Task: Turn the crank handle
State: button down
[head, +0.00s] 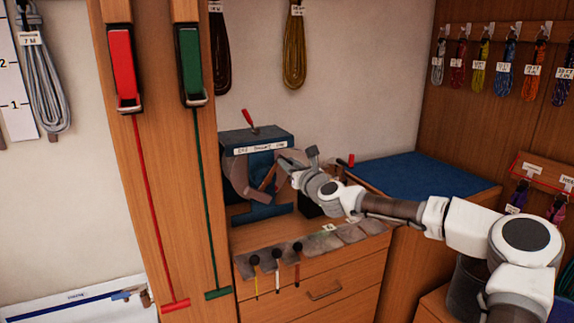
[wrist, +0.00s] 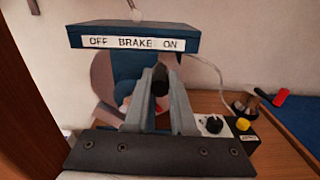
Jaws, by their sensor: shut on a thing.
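A blue winding machine (head: 258,150) stands on the wooden cabinet, with a grey-brown round disc (head: 237,175) on its front. A brown crank arm (head: 267,178) slants across its front. My gripper (head: 287,163) is at the machine's right front. In the wrist view its two fingers (wrist: 158,88) are shut on the dark crank handle (wrist: 160,80), whose rounded end shows between them. The machine's top with the "OFF BRAKE ON" label (wrist: 135,43) is just above the fingers. My gripper hides part of the crank and the machine's front.
A red brake lever (head: 248,120) stands on the machine's top. A control box (wrist: 225,128) with a black knob and a yellow button is to the right. A blue mat (head: 425,180) lies further right. Several tools hang at the cabinet's front edge. A wooden post (head: 160,200) is left.

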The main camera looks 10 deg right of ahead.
jog(key=shift+d, duration=0.1)
jog(key=c, duration=0.8)
grip_release()
jog(key=shift+o, duration=0.2)
jog(key=p+v, duration=0.1)
jog(key=v, duration=1.6)
jog(key=shift+s, duration=0.2)
